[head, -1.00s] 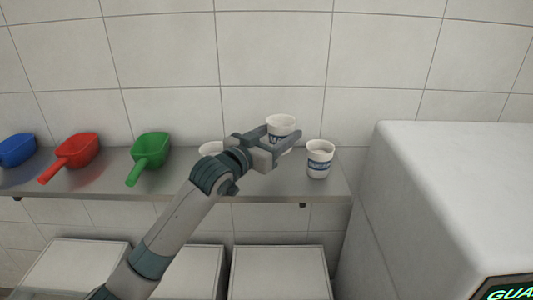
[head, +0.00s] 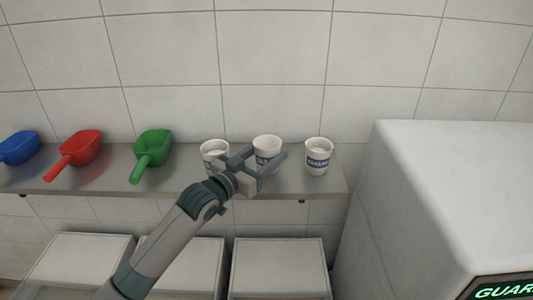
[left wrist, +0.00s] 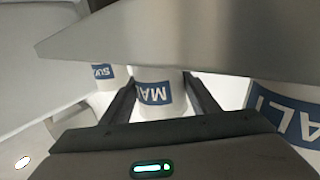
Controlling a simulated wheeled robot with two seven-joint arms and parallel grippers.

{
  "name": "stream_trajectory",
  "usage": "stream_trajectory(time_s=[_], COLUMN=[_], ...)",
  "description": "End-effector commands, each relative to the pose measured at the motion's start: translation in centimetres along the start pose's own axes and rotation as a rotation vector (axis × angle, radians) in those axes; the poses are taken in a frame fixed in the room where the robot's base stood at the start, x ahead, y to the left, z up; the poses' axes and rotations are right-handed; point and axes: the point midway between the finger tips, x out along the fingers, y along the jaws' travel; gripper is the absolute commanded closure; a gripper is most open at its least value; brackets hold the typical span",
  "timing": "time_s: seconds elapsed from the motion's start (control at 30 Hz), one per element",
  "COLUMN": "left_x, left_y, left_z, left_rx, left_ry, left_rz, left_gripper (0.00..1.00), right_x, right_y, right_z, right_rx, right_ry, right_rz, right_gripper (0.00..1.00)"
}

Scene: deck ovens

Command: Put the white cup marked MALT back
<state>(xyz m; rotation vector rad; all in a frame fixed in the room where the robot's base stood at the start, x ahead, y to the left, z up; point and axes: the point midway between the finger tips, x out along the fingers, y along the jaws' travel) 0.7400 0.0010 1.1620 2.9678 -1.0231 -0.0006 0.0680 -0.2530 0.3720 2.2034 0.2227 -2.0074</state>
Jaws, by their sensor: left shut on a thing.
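The white cup marked MALT (head: 267,145) stands upright between the fingers of my left gripper (head: 265,157), which is shut on it. In the left wrist view its blue label (left wrist: 154,94) reads "MA", with the rest cut off. The cup is in the row between two other white cups, level with them over the steel shelf (head: 333,184). I cannot tell whether its base touches the shelf; the gripper hides it in the head view and the shelf edge (left wrist: 150,45) hides it in the wrist view. My right gripper is not in view.
A white cup (head: 211,147) is close on the left, partly behind my gripper. Another labelled white cup (head: 318,159) stands to the right, with a gap. Green (head: 153,146), red (head: 81,147) and blue (head: 19,147) scoops lie farther left. A tiled wall (head: 270,60) is behind.

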Motion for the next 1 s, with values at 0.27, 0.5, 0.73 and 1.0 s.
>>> stream_trajectory(time_s=[0.27,0.5,0.73,1.0], left_x=[-0.02,-0.02,-0.02,-0.01], left_y=[-0.02,-0.01,-0.01,-0.02], left_z=[0.95,1.23,1.25,0.99], left_rx=[0.001,0.001,0.001,0.001], left_ry=[0.001,0.0,0.0,0.001], left_rz=[0.0,0.0,0.0,0.0], left_gripper=[0.68,0.68,0.26,0.26], right_x=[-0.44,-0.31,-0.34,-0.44], right_y=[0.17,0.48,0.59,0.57], right_z=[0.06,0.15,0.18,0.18], right_rx=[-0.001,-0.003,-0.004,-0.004], right_ry=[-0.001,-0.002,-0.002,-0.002], right_rz=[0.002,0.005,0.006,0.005], right_gripper=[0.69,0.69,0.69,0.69])
